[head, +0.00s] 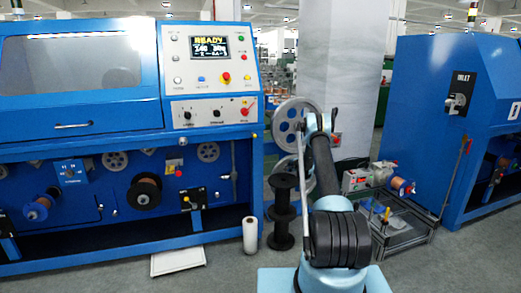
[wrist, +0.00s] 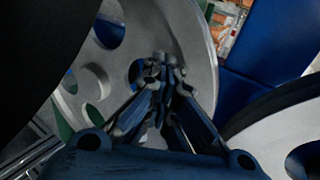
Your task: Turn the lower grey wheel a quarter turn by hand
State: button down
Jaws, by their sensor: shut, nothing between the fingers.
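In the head view, two grey wheels with round holes stand one above the other right of the blue machine. The upper wheel (head: 279,124) and lower wheel (head: 289,166) are partly covered by my arm; a black spool also hides part of the lower one. In the wrist view, my gripper (wrist: 168,68) is shut and empty in front of a grey wheel (wrist: 190,45), its fingertips over the wheel's middle near a hole. I cannot tell whether they touch it. A second wheel (wrist: 262,122) shows at the lower right. Which wheel is the lower one is unclear here. My gripper is not distinct in the head view.
A black spool stack (head: 283,214) and a white roll (head: 250,235) stand on the floor left of my arm. A low metal frame (head: 410,225) with a motor is on the right. A blue machine (head: 195,150) fills the left; a pale pillar (head: 345,70) stands behind.

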jog(key=w+d, duration=0.2)
jog(key=d, duration=0.5)
jog(key=w+d, duration=0.3)
jog(key=d, duration=0.5)
jog(key=shift+f, duration=0.15)
dwell(3.4)
jog(key=shift+w+d, duration=0.1)
jog(key=shift+d, duration=0.05)
jog(key=s+d, duration=0.1)
jog(key=s, duration=0.5)
jog(key=shift+d, duration=0.4)
dwell(0.3)
jog(key=shift+w, duration=0.1)
dwell(0.5)
